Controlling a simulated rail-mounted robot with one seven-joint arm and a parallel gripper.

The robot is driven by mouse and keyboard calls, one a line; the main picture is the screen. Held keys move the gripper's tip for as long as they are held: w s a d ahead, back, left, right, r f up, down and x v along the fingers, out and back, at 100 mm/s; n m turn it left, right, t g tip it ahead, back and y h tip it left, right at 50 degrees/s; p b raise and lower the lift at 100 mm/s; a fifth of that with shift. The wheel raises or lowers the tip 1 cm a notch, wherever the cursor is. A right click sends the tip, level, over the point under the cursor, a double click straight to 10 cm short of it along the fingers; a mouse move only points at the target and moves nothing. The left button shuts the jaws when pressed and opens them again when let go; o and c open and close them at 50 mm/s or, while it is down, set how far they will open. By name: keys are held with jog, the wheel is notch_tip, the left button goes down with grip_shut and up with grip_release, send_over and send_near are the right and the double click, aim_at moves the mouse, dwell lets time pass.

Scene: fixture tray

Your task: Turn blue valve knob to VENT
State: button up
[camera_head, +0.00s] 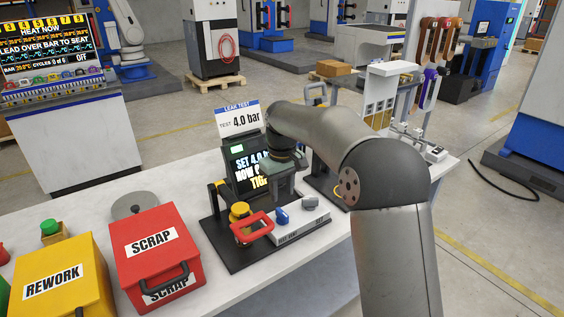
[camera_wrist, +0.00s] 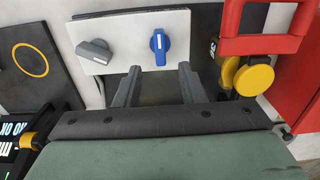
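The blue valve knob (camera_head: 282,216) sits on a light panel of the leak test fixture (camera_head: 240,262). In the wrist view the blue knob (camera_wrist: 158,42) has a white mark along it and points roughly up and down the picture. The panel lettering is too small to read. My gripper (camera_wrist: 160,68) is open and empty, its two fingers spread just short of the knob and apart from it. In the head view my gripper (camera_head: 284,192) hangs above the panel, close to the knob. A grey knob (camera_head: 309,202) sits beside the blue one.
A red clamp handle (camera_head: 252,228) and yellow knob (camera_head: 239,211) stand left of the panel. A screen (camera_head: 247,165) stands behind. A red SCRAP box (camera_head: 155,250) and yellow REWORK box (camera_head: 60,280) are on the left. The bench front right is fairly clear.

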notch_tip(320, 180, up, 10)
jog(key=shift+r, duration=0.25)
dwell(0.3)
jog(key=s+d+f+m, duration=0.2)
jog(key=s+d, duration=0.4)
jog(key=s, duration=0.3)
jog(key=s+d+f+m, duration=0.2)
jog(key=s+d, duration=0.4)
jog(key=s, duration=0.3)
jog(key=s+d+f+m, duration=0.1)
jog(key=s+d+f, duration=0.1)
jog(key=s+f, duration=0.3)
jog(key=s+d+f+m, duration=0.2)
jog(key=s+d+f, duration=0.1)
jog(key=s, duration=0.9)
jog(key=shift+f+t, duration=0.3)
jog(key=shift+f, duration=0.6)
